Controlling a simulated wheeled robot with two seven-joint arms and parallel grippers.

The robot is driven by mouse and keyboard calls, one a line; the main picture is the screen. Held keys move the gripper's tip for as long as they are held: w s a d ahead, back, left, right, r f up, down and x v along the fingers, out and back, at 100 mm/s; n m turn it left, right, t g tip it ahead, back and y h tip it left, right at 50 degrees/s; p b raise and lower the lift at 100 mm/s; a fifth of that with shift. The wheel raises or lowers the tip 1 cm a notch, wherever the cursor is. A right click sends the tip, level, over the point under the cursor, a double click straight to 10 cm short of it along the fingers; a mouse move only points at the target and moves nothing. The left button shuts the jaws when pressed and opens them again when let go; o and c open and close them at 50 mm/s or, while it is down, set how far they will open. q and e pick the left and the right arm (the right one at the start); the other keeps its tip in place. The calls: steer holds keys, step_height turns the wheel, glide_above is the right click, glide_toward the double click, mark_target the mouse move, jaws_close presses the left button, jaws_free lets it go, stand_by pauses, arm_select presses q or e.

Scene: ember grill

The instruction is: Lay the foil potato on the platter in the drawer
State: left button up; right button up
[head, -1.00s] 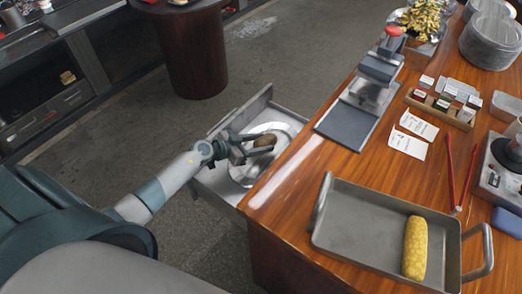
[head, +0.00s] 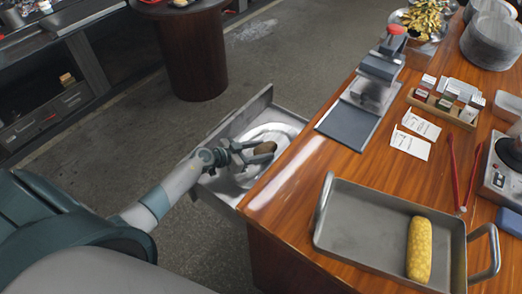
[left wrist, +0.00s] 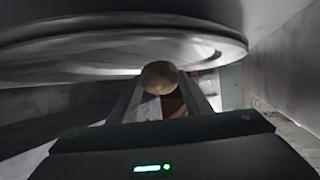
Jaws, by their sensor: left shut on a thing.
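The foil potato (head: 265,147) looks brownish, not silvery. My left gripper (head: 256,152) is shut on it and holds it at the platter in the head view. The round metal platter (head: 270,129) lies in the open drawer (head: 216,193), which sticks out from the side of the wooden counter. In the left wrist view the potato (left wrist: 158,77) sits between the finger ends, close to the platter's rim (left wrist: 215,46). I cannot tell whether the potato touches the platter. My right gripper is not in view.
The counter (head: 285,190) edge stands close to the right of the drawer. On it are a grey tray (head: 365,215) with a yellow corn cob (head: 419,248), a slicer-like device (head: 372,95), a spice rack (head: 442,107) and red tongs (head: 463,175). Floor left of the drawer is clear.

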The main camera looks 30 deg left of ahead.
arm_select(q)
steer(key=shift+f, duration=0.1)
steer(key=o, duration=1.2)
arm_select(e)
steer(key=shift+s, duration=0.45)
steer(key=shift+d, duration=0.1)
arm_select(q)
steer(key=shift+s+a, duration=0.1)
steer(key=shift+s, duration=0.1)
steer(key=p+v, duration=0.1)
steer(key=v, duration=0.9)
steer(key=shift+s+a+r, duration=0.35)
steer(key=shift+s+r, duration=0.2)
steer(key=shift+s, duration=0.05)
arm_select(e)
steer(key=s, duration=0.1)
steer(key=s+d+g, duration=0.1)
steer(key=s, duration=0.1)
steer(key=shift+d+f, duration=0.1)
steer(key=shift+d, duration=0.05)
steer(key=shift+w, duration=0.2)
